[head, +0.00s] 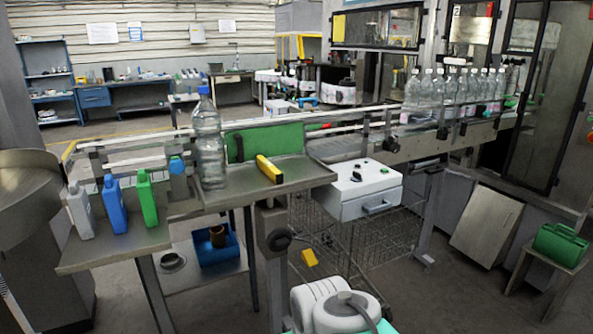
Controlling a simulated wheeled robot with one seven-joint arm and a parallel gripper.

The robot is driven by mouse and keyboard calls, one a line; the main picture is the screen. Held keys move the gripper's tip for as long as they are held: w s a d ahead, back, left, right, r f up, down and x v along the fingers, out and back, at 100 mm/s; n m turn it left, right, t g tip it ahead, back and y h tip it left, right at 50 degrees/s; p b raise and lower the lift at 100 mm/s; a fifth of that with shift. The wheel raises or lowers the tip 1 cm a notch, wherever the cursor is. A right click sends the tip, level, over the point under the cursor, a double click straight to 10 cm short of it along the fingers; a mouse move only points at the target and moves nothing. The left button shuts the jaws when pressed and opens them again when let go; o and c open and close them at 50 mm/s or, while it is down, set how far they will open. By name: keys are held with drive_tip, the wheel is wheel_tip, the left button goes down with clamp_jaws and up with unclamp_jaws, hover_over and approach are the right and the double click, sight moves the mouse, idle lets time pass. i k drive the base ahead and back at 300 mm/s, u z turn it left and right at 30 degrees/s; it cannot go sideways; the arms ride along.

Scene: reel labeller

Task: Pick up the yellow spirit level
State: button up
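The yellow spirit level (269,169) is a short yellow bar with a dark side. It lies on a small metal table (305,175) beside the conveyor, near the middle of the head view. It points from the back left toward the front right. Nothing covers it. My gripper is not in view; only white rounded parts of my own body show at the bottom edge.
A large clear bottle (208,145) stands left of the level, with a green panel (265,141) behind it. White, blue (114,204) and green bottles stand on the left shelf. A white box (358,190) sits right of the table. Grey floor lies in front.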

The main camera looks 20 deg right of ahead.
sight(277, 177)
drive_tip(key=z, duration=0.45)
drive_tip(key=i, duration=0.6)
drive_tip(key=u, duration=1.25)
